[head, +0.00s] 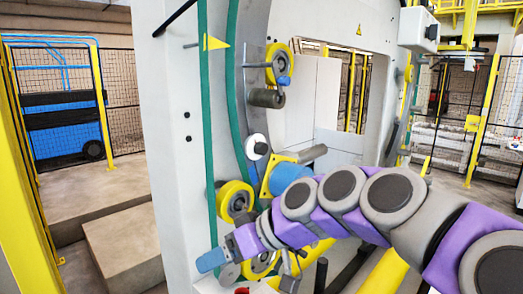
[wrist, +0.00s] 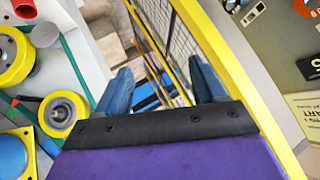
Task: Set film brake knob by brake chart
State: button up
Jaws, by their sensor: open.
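My gripper (head: 211,260) is at the end of my arm, low beside the wrapping ring in the head view. In the wrist view my gripper (wrist: 162,86) has its two blue fingers wide apart, with nothing between them. A white round part with a dark centre (head: 257,147) sits on the ring, above my arm; I cannot tell if it is the brake knob. A cream placard (wrist: 304,112) with cropped lettering is at the right edge of the wrist view; it may be the brake chart, but its text is not readable in full.
Yellow rollers (head: 235,200) sit on the ring close to my wrist; one also shows in the wrist view (wrist: 64,112). A blue cylinder on a yellow plate (head: 278,178) is just behind my arm. A yellow post (wrist: 235,70) crosses close behind the right finger. Mesh fencing (head: 120,75) stands left.

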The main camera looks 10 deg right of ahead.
jog(key=w+d+r+t+y, duration=0.2)
jog(key=w+d+r, duration=0.2)
jog(key=w+r, duration=0.3)
jog(key=m+t+p, duration=0.1)
jog(key=m+t, duration=0.2)
jog(key=t, duration=0.6)
send_near(264, 149)
jog(key=shift+h, duration=0.4)
jog(key=shift+r+p+x, duration=0.2)
jog(key=shift+p+x, duration=1.05)
jog(key=shift+x, duration=3.7)
jog(key=shift+c, duration=0.4)
jog(key=c, duration=1)
jog(key=shift+o, duration=0.2)
